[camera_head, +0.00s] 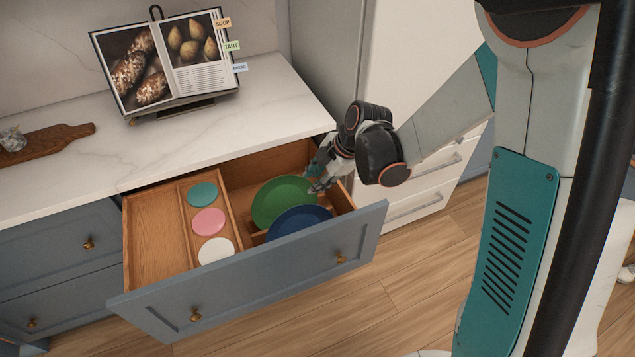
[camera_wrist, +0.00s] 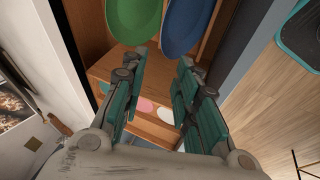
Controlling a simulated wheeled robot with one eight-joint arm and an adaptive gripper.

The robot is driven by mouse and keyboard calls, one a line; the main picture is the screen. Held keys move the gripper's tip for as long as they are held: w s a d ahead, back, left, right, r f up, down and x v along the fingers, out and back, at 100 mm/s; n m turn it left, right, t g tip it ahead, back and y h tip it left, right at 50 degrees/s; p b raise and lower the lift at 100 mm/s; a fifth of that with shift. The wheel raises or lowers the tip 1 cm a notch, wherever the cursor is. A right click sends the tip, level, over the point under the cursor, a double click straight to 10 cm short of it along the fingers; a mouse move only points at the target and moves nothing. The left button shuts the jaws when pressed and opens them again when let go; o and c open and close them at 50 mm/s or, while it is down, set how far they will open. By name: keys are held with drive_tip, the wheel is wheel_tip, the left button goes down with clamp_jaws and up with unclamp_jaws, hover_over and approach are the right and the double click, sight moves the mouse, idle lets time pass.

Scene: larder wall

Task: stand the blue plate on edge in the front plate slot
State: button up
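The blue plate (camera_head: 303,219) is in the right part of the open drawer, close behind its front panel. Its face shows, but its lower part is hidden by that panel, so I cannot tell how it is seated. The green plate (camera_head: 281,202) is just behind it and partly overlapped by it. My gripper (camera_head: 318,181) is above the drawer's right side, beside the plates. In the wrist view my gripper (camera_wrist: 163,64) has its fingers apart with nothing clearly held. The blue plate (camera_wrist: 184,24) and green plate (camera_wrist: 132,18) lie beyond the fingertips. The slots are not clearly visible.
The drawer front (camera_head: 255,275) stands out over the floor. A wooden divider (camera_head: 187,232) holds teal (camera_head: 202,195), pink (camera_head: 208,222) and white (camera_head: 216,251) discs. The left compartment (camera_head: 153,240) is empty. A cookbook (camera_head: 170,62) and cutting board (camera_head: 50,142) are on the counter.

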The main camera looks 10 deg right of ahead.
wheel_tip(320, 180, up, 15)
drive_tip(key=p, duration=0.7)
drive_tip(key=shift+p, duration=0.3)
drive_tip(key=shift+f, duration=0.1)
drive_tip(key=s+d+r+m+t+h+b, duration=0.1)
drive_tip(key=s+d+m+b, duration=0.3)
drive_tip(key=s+m, duration=0.6)
drive_tip(key=s+d+r+m+t+h+b, duration=0.2)
drive_tip(key=s+d+m+b, duration=0.3)
drive_tip(key=s+d+m, duration=0.3)
drive_tip(key=shift+s+r+m+t+h, duration=0.2)
drive_tip(key=shift+s+m+t+h, duration=0.45)
drive_tip(key=shift+s+m, duration=0.65)
